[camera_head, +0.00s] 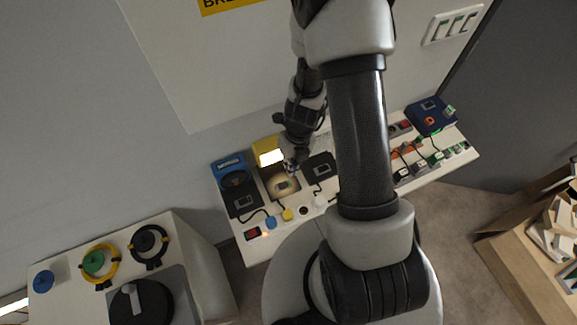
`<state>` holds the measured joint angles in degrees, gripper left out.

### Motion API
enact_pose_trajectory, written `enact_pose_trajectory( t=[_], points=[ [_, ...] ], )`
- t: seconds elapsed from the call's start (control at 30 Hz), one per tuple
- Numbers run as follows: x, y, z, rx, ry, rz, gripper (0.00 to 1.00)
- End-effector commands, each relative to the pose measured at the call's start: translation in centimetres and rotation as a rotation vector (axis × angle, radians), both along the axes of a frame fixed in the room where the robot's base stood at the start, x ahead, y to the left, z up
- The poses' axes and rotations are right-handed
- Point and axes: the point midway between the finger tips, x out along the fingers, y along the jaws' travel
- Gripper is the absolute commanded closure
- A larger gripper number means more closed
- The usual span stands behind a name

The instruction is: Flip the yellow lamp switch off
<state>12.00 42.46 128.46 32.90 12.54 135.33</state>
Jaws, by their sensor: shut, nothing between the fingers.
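The yellow lamp (268,152) stands on the white bench against the wall, and its front glows bright. My gripper (290,166) is shut and empty, directly above and beside this switch, pointing down. I cannot tell whether it touches the switch. The arm covers part of the bench to the right of the lamp. The position of the switch lever is too small to tell.
A blue device (231,172) stands left of the lamp, and a black switch box (321,168) lies to the right. Coloured plugs and a power strip (420,165) fill the bench's right side. A blue box (430,115) stands at the far right. A cabinet with valves (128,262) is at lower left.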

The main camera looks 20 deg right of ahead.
Motion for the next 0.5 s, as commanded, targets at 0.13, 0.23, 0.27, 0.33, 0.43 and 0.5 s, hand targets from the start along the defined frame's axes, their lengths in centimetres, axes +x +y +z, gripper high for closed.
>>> enact_pose_trajectory(
  t=[0.13, 0.23, 0.27, 0.33, 0.43, 0.5],
  points=[
    [0.0, -0.2, 2.0, 0.001, 0.001, 0.0, 1.0],
    [0.0, -0.3, 2.4, 0.0, 0.001, 0.0, 1.0],
    [0.0, -0.3, 2.4, 0.0, 0.001, 0.0, 1.0],
    [0.0, -0.3, 2.5, 0.0, 0.001, 0.0, 1.0],
    [0.0, -0.3, 2.4, 0.0, 0.001, 0.0, 1.0],
    [0.0, -0.3, 2.4, 0.0, 0.001, 0.0, 1.0]
  ],
)
